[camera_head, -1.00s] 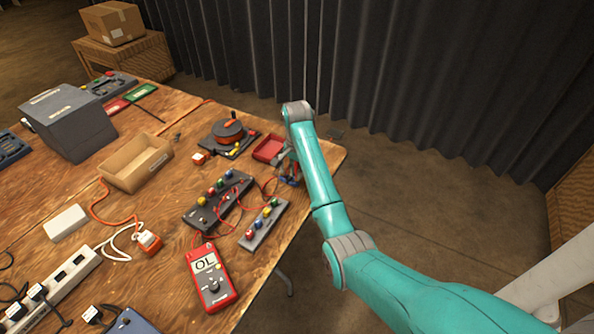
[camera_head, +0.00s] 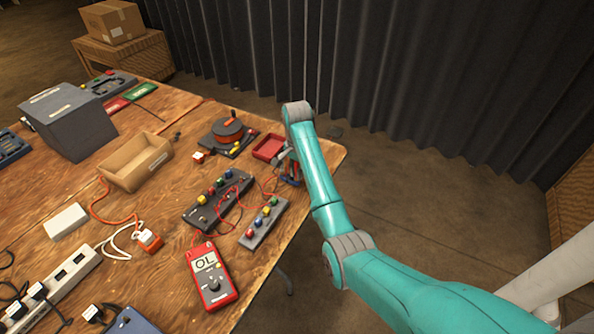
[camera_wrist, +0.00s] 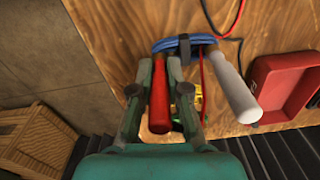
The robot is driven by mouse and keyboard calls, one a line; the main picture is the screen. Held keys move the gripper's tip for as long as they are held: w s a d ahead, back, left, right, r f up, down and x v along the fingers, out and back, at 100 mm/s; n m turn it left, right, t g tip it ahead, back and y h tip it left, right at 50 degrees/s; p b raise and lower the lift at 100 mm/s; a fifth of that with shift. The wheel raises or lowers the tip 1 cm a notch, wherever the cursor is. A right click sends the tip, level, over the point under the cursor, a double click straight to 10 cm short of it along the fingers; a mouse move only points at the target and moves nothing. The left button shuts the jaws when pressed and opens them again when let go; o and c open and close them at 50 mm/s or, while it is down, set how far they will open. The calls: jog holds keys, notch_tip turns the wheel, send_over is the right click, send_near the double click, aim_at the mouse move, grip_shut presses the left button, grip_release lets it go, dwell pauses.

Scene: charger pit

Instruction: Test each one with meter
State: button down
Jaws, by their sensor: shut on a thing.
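A red multimeter (camera_head: 212,274) lies at the table's front edge in the head view, and its display reads OL. A red lead runs from it towards a dark block (camera_head: 218,200) with several coloured posts. A smaller grey block (camera_head: 264,225) with coloured posts lies beside that. My gripper (camera_wrist: 160,62) is over the table's right end, partly hidden by my arm in the head view. In the wrist view its fingers are shut on a red handle (camera_wrist: 159,105). A white handle (camera_wrist: 235,90) and a strapped blue cable coil (camera_wrist: 184,44) lie close by.
A red tray (camera_head: 268,147) sits near the gripper; it also shows in the wrist view (camera_wrist: 256,76). The table's right edge is close to my gripper.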

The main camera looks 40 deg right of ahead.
jog(key=c, duration=0.7)
grip_release()
jog(key=shift+c, duration=0.2)
